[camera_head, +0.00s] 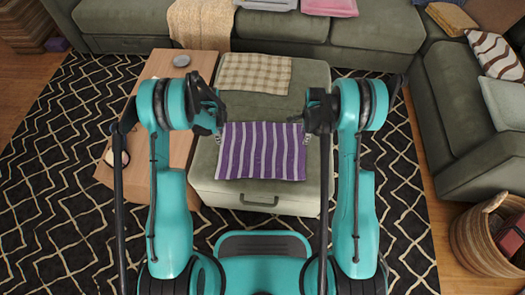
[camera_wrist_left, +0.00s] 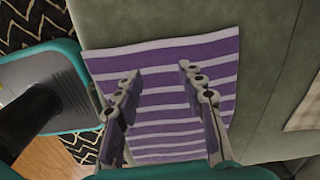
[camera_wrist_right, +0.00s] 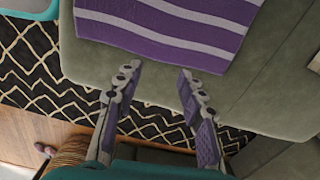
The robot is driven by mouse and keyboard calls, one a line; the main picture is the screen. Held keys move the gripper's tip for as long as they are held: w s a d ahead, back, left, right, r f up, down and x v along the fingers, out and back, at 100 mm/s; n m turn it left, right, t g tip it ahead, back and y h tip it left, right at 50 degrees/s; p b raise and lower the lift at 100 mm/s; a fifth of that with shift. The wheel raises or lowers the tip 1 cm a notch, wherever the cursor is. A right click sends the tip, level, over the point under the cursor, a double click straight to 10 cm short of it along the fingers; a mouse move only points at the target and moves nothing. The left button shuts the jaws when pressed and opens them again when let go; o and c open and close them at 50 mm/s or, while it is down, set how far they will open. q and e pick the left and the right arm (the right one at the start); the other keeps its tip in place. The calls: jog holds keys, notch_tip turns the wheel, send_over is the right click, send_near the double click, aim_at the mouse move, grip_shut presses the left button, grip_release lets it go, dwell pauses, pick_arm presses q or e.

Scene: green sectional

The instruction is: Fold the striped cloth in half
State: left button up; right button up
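The purple and white striped cloth (camera_head: 262,152) lies flat and spread out on the front part of the green ottoman (camera_head: 318,175). My left gripper (camera_head: 219,135) is at the cloth's left edge in the head view. In the left wrist view its open fingers (camera_wrist_left: 160,85) are over the striped cloth (camera_wrist_left: 185,55), with nothing between them. My right gripper (camera_head: 304,135) is at the cloth's right edge. In the right wrist view its open fingers (camera_wrist_right: 160,80) are beside the cloth's edge (camera_wrist_right: 185,25), over the ottoman. Whether either gripper touches the cloth I cannot tell.
A beige checked cloth (camera_head: 254,72) lies behind on the ottoman. A wooden table (camera_head: 150,140) with a round grey object (camera_head: 181,61) stands to the left. Green sofas (camera_head: 370,40) border the back and right. A woven basket (camera_head: 475,235) stands at the right.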

aim_at(224, 150)
pick_arm(q)
notch_tip(224, 150, down, 10)
jog(key=shift+s+r, duration=0.15)
pick_arm(e)
notch_tip(224, 150, down, 10)
jog(key=shift+s+r, duration=0.1)
jog(key=shift+s, duration=0.05)
pick_arm(q)
jog(key=shift+f, duration=0.2)
grip_shut()
pick_arm(e)
grip_shut()
jog(key=shift+f, duration=0.2)
jog(key=shift+r, duration=0.1)
